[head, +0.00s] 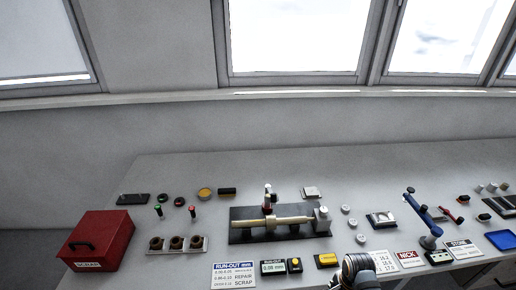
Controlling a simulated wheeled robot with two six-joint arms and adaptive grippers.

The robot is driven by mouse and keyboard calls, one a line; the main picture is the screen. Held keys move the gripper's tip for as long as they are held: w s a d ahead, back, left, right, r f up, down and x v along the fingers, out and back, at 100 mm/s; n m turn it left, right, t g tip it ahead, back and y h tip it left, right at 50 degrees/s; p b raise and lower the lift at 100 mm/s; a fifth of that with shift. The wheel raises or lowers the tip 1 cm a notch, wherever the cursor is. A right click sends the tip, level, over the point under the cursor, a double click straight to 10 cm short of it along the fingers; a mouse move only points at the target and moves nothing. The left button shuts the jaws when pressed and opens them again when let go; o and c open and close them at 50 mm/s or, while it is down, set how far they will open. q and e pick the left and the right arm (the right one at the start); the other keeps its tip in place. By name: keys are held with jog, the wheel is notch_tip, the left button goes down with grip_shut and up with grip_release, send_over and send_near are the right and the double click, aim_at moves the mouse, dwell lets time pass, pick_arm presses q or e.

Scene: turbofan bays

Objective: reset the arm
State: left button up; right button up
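A grey and black rounded piece (357,268) juts up at the bottom edge, right of centre. It looks like part of my own arm, and no fingertips show on it. Neither of my grippers can be made out in the head view. A blue jointed arm on a stand (420,214) leans up to the left at the right part of the bench. Whether the task means this arm or mine cannot be told.
The bench (150,172) holds a red scrap box (97,240) at left, a black fixture (240,236) with a pale shaft (272,221) in the middle, a tray of brown rings (195,250), labelled cards (234,274) in front and a blue tray (501,240) at right. The back strip is mostly clear.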

jog(key=s+d+f+n+b, duration=0.1)
jog(key=s+f+n+b, duration=0.4)
jog(key=f, duration=0.8)
jog(key=s+d+f+n, duration=0.1)
jog(key=s+f+n, duration=0.1)
jog(key=s+f, duration=0.8)
pick_arm(q)
notch_tip(320, 180, down, 9)
jog(key=s+b, duration=0.1)
jog(key=b, duration=0.2)
jog(key=shift+s+r, duration=0.15)
jog(key=shift+r, duration=0.05)
pick_arm(e)
jog(key=s+f+n+t, duration=0.1)
jog(key=s+f+n, duration=0.6)
jog(key=s+f, duration=0.8)
jog(key=shift+s+f+n+h, duration=0.2)
jog(key=shift+n+h, duration=0.1)
jog(key=shift+h, duration=0.1)
